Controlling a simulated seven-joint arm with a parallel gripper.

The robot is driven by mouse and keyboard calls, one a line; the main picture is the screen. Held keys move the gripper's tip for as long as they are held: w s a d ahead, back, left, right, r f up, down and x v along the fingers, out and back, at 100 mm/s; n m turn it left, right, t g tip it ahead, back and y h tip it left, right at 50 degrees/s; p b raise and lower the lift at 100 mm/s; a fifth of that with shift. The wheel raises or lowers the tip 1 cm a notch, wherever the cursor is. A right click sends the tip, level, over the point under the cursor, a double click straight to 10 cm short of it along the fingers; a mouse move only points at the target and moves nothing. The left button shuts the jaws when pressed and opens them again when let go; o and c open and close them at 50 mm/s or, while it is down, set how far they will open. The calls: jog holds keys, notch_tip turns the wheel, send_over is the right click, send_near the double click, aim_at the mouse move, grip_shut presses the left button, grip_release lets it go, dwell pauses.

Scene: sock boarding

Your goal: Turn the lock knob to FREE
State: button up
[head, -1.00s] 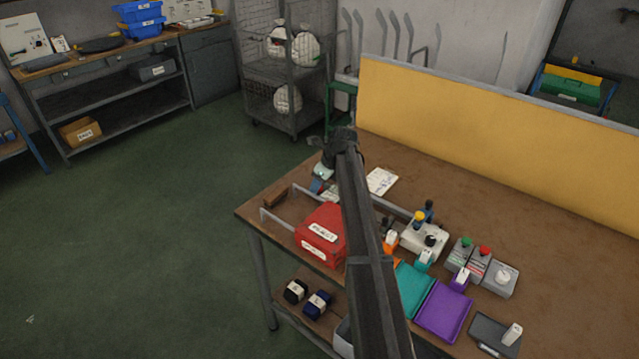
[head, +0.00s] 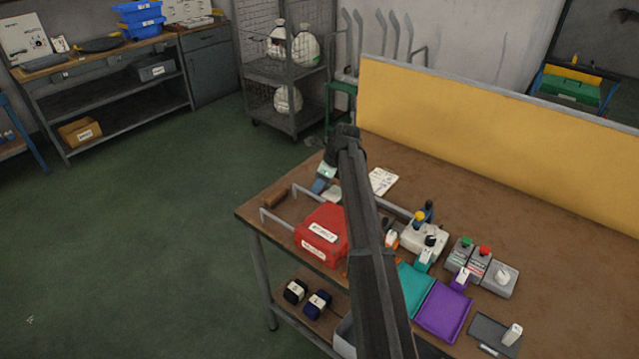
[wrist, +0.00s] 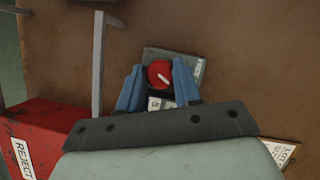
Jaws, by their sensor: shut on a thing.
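The lock knob (wrist: 159,71) is a round red knob with a white pointer line, seen in the wrist view. Its line slants toward the lower right of that view. It sits on a small grey-green box (wrist: 187,66) with a white label, partly covered, so I cannot read its words. My gripper (wrist: 160,78) has its blue fingers on either side of the knob and is shut on it. In the head view my gripper (head: 321,184) is at the table's far left part, and my arm and gripper hide the knob.
A red REJECT box (head: 322,232) stands close by, with a grey metal rail (wrist: 98,65) next to it. A white printed card (head: 383,181) lies right of my gripper. Control boxes, a teal tray (head: 413,290) and a purple tray (head: 443,311) are farther right.

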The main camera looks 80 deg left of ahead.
jog(key=shift+a+n+h, duration=0.15)
jog(key=shift+n+h, duration=0.75)
jog(key=shift+n, duration=1.4)
jog(key=o, duration=0.9)
jog(key=shift+o, duration=0.7)
jog(key=shift+d, duration=0.25)
